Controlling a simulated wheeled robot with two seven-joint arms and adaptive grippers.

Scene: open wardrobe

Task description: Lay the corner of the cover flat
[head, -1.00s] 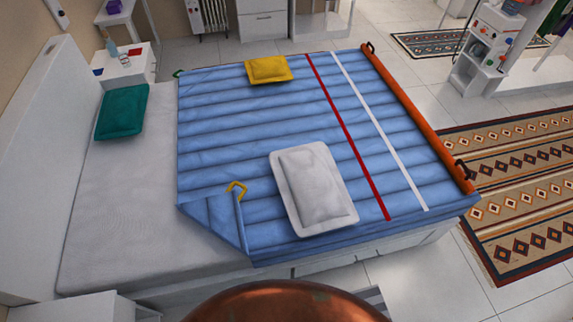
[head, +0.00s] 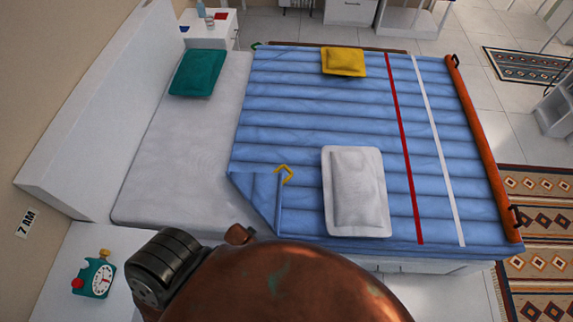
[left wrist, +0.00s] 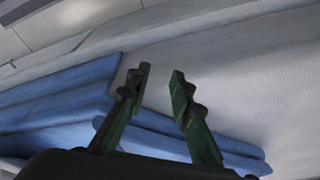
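A blue quilted cover (head: 300,115) lies over the bed. Its near left corner (head: 258,194) is folded back on top of the cover as a triangular flap. A yellow loop handle (head: 285,174) is at the tip of this flap. In the left wrist view, my left gripper (left wrist: 160,76) is open, with nothing between its dark green fingers. The blue cover (left wrist: 60,95) lies behind and beside the fingers there, next to the pale mattress (left wrist: 245,60). I cannot tell whether the fingers touch the cover. The yellow loop does not show in that view. My right gripper is not in view.
A grey-white pillow (head: 356,190) and a yellow cushion (head: 343,61) lie on the cover; a teal cushion (head: 197,72) lies on the bare mattress (head: 175,150). A nightstand with a teal clock (head: 93,278) stands at near left. An orange roll (head: 482,145) lies along the cover's right edge.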

